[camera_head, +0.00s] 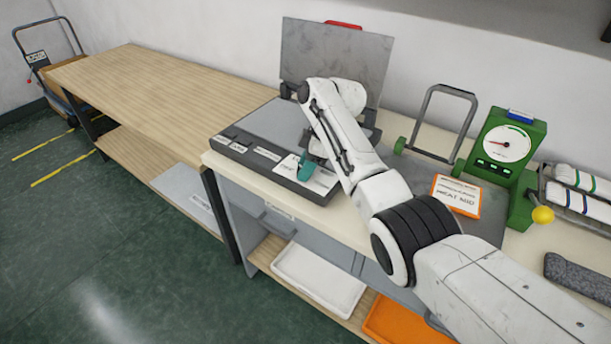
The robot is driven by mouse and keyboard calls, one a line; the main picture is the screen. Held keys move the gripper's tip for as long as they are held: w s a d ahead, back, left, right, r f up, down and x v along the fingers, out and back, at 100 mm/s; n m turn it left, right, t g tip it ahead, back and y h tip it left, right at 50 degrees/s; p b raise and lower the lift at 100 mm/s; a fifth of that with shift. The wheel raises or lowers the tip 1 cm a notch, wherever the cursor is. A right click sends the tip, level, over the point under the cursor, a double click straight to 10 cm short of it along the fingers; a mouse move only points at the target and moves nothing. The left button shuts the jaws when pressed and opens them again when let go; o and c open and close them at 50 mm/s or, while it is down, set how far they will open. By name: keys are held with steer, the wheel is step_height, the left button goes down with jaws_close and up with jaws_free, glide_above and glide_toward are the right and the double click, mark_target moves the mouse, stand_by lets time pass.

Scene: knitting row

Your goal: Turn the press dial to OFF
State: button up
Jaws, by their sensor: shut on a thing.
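The press (262,125) stands on the bench with its grey upper plate (335,55) raised at the back. A teal dial (306,168) sits on a white label plate (322,182) at the press's front right. My gripper (312,155) reaches down over the dial from above and is shut on it. My arm hides part of the press bed behind it. The dial's pointer and the lettering around it are too small to read.
Right of my arm are a green gauge (503,146), a grey bar handle (447,115) and an orange-edged sign (456,195). Rolled textiles (580,190) lie at the far right. A bare wooden table (150,90) stands at left.

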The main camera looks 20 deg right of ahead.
steer(key=shift+f+n+g+b, duration=0.15)
steer(key=shift+n+g+b, duration=0.25)
steer(key=shift+n+b, duration=0.85)
steer(key=o, duration=1)
steer(key=v, duration=1.1)
steer(key=shift+w+b, duration=0.15)
steer(key=shift+b, duration=0.2)
